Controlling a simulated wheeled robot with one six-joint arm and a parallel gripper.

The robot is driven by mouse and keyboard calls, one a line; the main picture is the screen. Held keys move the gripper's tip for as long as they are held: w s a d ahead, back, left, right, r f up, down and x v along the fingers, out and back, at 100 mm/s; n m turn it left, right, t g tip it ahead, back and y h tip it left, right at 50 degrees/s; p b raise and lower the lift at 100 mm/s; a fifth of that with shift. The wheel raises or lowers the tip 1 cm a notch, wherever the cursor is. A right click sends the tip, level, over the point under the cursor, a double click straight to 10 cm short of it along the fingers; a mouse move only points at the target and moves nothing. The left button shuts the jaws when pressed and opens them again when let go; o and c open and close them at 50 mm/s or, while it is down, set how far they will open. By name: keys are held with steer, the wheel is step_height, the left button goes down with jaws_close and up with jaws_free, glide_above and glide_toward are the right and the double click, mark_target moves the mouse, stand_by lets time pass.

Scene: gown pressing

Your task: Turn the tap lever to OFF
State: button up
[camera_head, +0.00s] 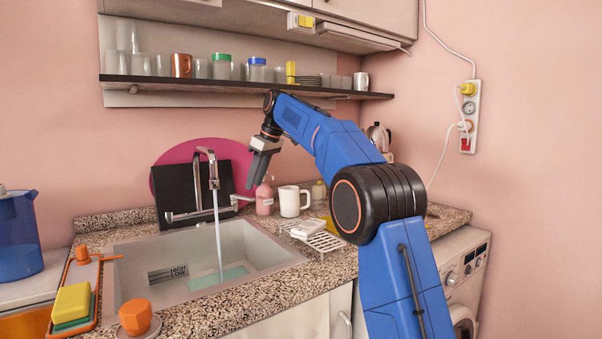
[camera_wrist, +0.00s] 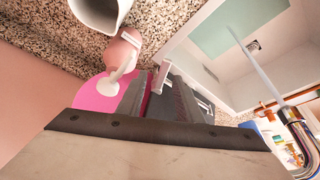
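The chrome tap (camera_head: 212,170) stands behind the sink, with water (camera_head: 218,235) running from its spout. A pale lever-like part (camera_head: 242,198) sticks out at the right of the tap body; its setting cannot be read. My gripper (camera_head: 253,182) points down just above and right of this part, apart from the tap spout. In the wrist view the curved chrome spout (camera_wrist: 295,130) and its stream are at the right. The gripper fingers (camera_wrist: 155,100) show close together at the middle; whether they are fully shut is unclear. I see nothing held.
The pink pump bottle (camera_head: 265,200) and white mug (camera_head: 290,201) stand close to the right of the tap. A dark board (camera_head: 180,190) and a magenta disc (camera_head: 170,156) lean behind it. A shelf (camera_head: 240,87) with cups hangs above. The sink (camera_head: 130,262) is open in front.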

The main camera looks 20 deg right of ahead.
steer(key=shift+s+f+v, duration=0.45)
steer(key=shift+s+v, duration=1.1)
steer(key=shift+v, duration=6)
steer(key=s+d+f+m, duration=0.1)
steer(key=s+f, duration=0.2)
steer(key=s, duration=0.6)
steer(key=s+d+f+m, duration=0.1)
steer(key=s+d+f, duration=0.1)
steer(key=s, duration=0.7)
steer(key=shift+s+f+h, duration=0.35)
steer(key=shift+f+h, duration=0.05)
steer(key=shift+f, duration=0.35)
steer(key=shift+d, duration=0.1)
step_height(320, 180, up, 6)
glide_above(248, 197)
steer(key=s+d, duration=0.5)
steer(key=s, duration=0.1)
steer(key=shift+n, duration=0.3)
steer(key=x, duration=1.1)
steer(key=w+x, duration=0.1)
steer(key=x, duration=0.5)
steer(key=shift+a+f, duration=0.1)
steer(key=shift+f, duration=0.1)
